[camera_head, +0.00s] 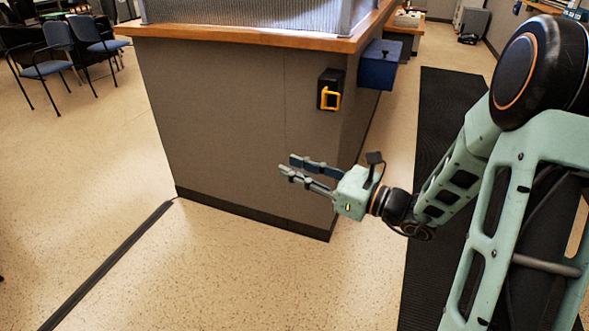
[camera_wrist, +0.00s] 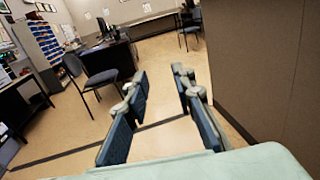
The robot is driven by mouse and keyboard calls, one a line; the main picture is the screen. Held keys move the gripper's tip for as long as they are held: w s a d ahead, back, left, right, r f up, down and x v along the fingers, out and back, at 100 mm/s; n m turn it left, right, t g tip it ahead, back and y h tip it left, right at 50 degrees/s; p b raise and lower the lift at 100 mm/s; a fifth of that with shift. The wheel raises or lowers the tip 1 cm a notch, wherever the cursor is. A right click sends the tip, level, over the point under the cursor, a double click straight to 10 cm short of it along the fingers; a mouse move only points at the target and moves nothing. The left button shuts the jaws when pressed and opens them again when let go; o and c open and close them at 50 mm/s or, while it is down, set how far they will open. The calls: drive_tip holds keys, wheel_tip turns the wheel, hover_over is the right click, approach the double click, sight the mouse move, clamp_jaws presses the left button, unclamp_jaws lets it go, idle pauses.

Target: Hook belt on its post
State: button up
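A black box with a yellow loop-shaped piece (camera_head: 330,96) is fixed to the grey counter side near its right corner. It may be the belt's housing with the belt end; I cannot tell for sure. No post for the belt can be made out in either view. My gripper (camera_head: 288,167) is in front of the counter panel, below and left of the black box, pointing left. In the wrist view my gripper (camera_wrist: 162,82) has its two fingers apart, with only floor visible between them. It is open and empty.
The grey counter (camera_head: 230,120) with a wooden top stands close behind my gripper. A blue box (camera_head: 380,65) hangs on its right side. A dark strip (camera_head: 110,265) runs along the floor at left. Blue chairs (camera_head: 62,48) stand far left. A black mat (camera_head: 440,110) lies right. Floor at left is clear.

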drive_tip(key=shift+w+a, duration=0.1)
drive_tip(key=shift+a, duration=0.1)
clamp_jaws()
drive_tip(key=c, duration=0.6)
unclamp_jaws()
drive_tip(key=o, duration=0.6)
drive_tip(key=shift+d, duration=0.1)
